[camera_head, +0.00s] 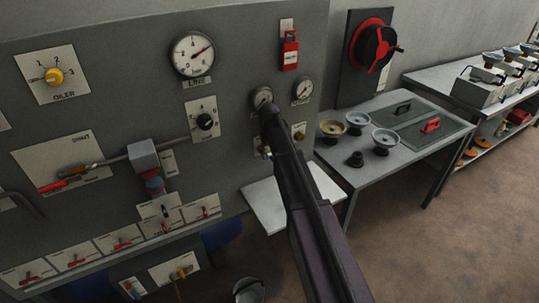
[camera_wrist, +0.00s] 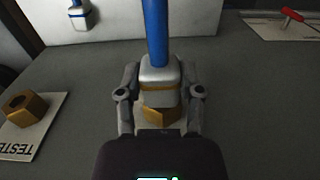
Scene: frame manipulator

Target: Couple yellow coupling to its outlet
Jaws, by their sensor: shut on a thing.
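In the wrist view my gripper (camera_wrist: 160,97) is shut on a grey coupling (camera_wrist: 160,72) with a yellow band, one finger on each side. A blue hose runs from its top out of the picture. A brass-coloured faceted piece (camera_wrist: 161,114) shows at its lower end. I cannot tell whether it is part of the coupling or an outlet. A brass hex outlet (camera_wrist: 25,108) sits at the left on a plate whose visible letters read "TESTE". In the head view my arm reaches up to the grey panel (camera_head: 235,110) and hides the gripper and coupling.
Another pale coupling (camera_wrist: 80,17) with a blue band is at the top left of the wrist view. A brass fitting (camera_head: 299,132) is right of my arm in the head view. Gauges and switches cover the panel. A side table (camera_head: 385,175) carries several bowls.

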